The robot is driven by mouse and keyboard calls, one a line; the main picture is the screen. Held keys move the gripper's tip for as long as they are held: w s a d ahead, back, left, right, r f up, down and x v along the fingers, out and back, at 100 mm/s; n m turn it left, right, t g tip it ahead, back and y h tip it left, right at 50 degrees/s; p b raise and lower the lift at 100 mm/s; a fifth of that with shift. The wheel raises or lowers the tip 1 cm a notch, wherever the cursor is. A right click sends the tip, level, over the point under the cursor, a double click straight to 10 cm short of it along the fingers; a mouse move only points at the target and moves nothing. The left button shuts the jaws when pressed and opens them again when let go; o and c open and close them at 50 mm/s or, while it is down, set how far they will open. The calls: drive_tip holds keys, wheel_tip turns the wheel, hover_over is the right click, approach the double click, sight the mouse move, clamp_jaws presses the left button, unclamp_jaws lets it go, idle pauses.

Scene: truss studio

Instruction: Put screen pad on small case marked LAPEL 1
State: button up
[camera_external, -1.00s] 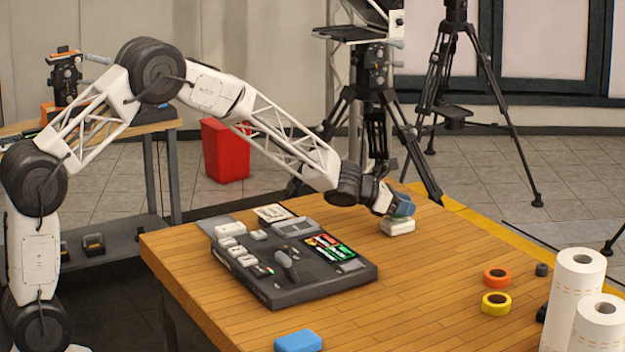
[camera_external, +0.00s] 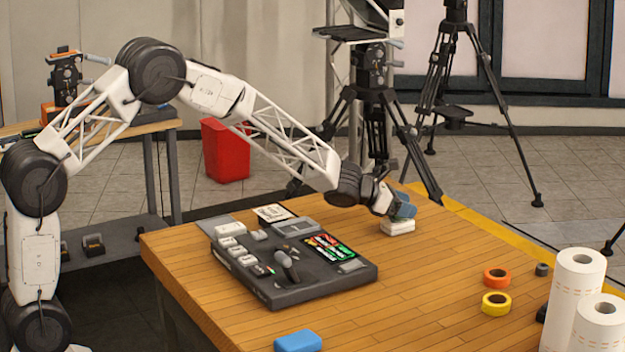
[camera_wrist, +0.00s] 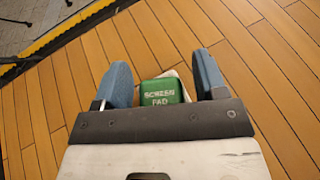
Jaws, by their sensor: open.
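The green screen pad (camera_wrist: 162,92), lettered SCREEN PAD, lies between my fingers in the wrist view. It appears to lie on a white case (camera_wrist: 187,92), whose edges show behind and beside it. In the external view the white case (camera_external: 398,228) stands on the table's far right part; its marking cannot be read, and my fingers hide the pad. My gripper (camera_wrist: 161,62) is open, with one blue finger on each side of the pad. A gap shows between the pad and each finger.
A dark tray (camera_external: 318,290) with small white cases (camera_external: 226,243), cards and tools stands left of my gripper. A blue block (camera_external: 298,341) lies at the front edge. Orange tape (camera_external: 497,277), yellow tape (camera_external: 496,304) and paper rolls (camera_external: 575,290) are at right. The middle table is clear.

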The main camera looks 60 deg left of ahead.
drive_tip(key=shift+r, duration=0.1)
drive_tip(key=v, duration=1.2)
idle(0.9)
drive_tip(key=s+d+r+m+g+h, duration=0.1)
drive_tip(key=s+d+r+m+g, duration=0.2)
drive_tip(key=s+m, duration=0.45)
drive_tip(key=s+d+r+m+g, duration=0.1)
drive_tip(key=s+d+r+m, duration=0.3)
drive_tip(key=s, duration=0.7)
drive_tip(key=s+d+r+m+g+h, duration=0.1)
drive_tip(key=s+d+r+m+g, duration=0.1)
drive_tip(key=s+r+m, duration=0.55)
drive_tip(key=s+a+f+m+g+y, duration=0.1)
drive_tip(key=s+m, duration=0.3)
drive_tip(key=s, duration=0.7)
drive_tip(key=s+a+f+m+g+y, duration=0.1)
drive_tip(key=s+a+f+m+y, duration=0.1)
drive_tip(key=s, duration=1)
drive_tip(key=s+a+f+m+g+y, duration=0.1)
drive_tip(key=s+a+m+y, duration=0.2)
drive_tip(key=s+m, duration=0.3)
drive_tip(key=s+y, duration=0.1)
drive_tip(key=s, duration=0.4)
drive_tip(key=shift+a+f+m+g, duration=0.2)
drive_tip(key=shift+f+m+g, duration=0.1)
drive_tip(key=shift+f+g, duration=0.1)
drive_tip(key=shift+s, duration=0.15)
